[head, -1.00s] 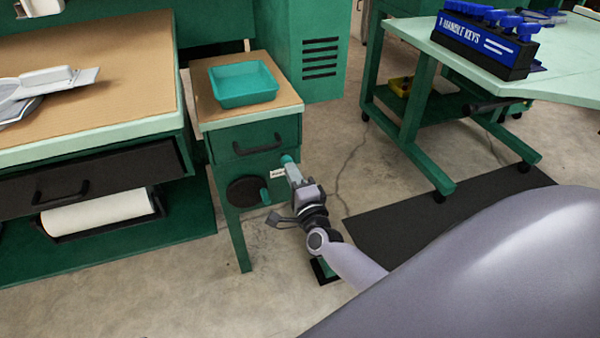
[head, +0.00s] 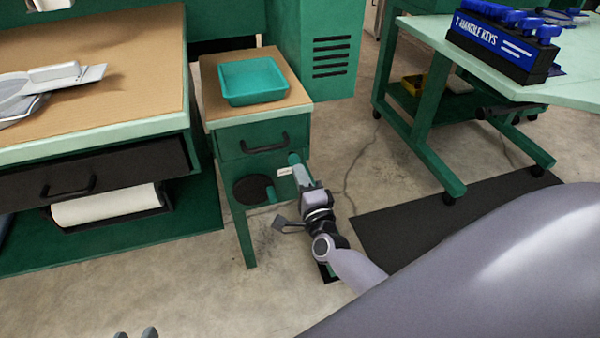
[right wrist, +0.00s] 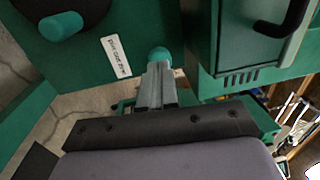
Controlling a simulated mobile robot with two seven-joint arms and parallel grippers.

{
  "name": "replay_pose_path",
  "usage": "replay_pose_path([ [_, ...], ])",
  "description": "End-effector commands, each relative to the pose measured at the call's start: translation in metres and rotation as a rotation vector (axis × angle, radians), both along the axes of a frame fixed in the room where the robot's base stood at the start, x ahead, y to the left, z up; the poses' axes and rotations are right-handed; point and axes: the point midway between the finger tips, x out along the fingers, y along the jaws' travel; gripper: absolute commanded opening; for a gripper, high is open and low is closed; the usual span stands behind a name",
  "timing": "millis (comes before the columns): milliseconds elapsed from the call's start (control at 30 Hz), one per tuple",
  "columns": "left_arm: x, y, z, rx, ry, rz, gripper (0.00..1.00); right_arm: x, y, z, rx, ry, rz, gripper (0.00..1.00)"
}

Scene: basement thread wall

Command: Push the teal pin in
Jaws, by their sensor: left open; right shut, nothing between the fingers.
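The teal pin (head: 293,159) has a rounded end and sticks out at the right side of the small green cabinet, below its drawer. It also shows in the right wrist view (right wrist: 159,54). My right gripper (head: 300,172) is shut and empty, its fingertips right at the pin's end. In the right wrist view the closed fingers (right wrist: 158,72) point at the pin and appear to touch it; a small gap cannot be ruled out. My left gripper (head: 136,333) shows only as two fingertips, apart, at the bottom edge, far from the pin.
A black disc (head: 250,189) with a teal handle (head: 271,195) sits left of the pin. A white label (right wrist: 116,57) lies between them. A teal tray (head: 252,83) stands on the cabinet. A workbench (head: 90,70) is left, a table (head: 430,40) right.

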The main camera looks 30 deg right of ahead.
Motion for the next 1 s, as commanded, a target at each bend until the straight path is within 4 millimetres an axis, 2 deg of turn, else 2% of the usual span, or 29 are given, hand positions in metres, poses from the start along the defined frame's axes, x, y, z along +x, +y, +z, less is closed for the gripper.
replay_pose_path([
  [200, -0.004, 0.006, 0.002, 0.039, 0.004, 0.01, 0.43, -0.035, 0.008, -0.005, 0.001, 0.005, -0.001, 0.0],
  [400, -0.005, 0.01, 0.002, 0.061, 0.003, 0.015, 0.43, -0.052, 0.012, -0.007, 0.0, 0.004, -0.001, 0.0],
  [1000, -0.006, 0.01, -0.001, 0.062, 0.008, 0.015, 0.43, -0.055, 0.012, -0.008, 0.001, 0.004, -0.002, 0.0],
])
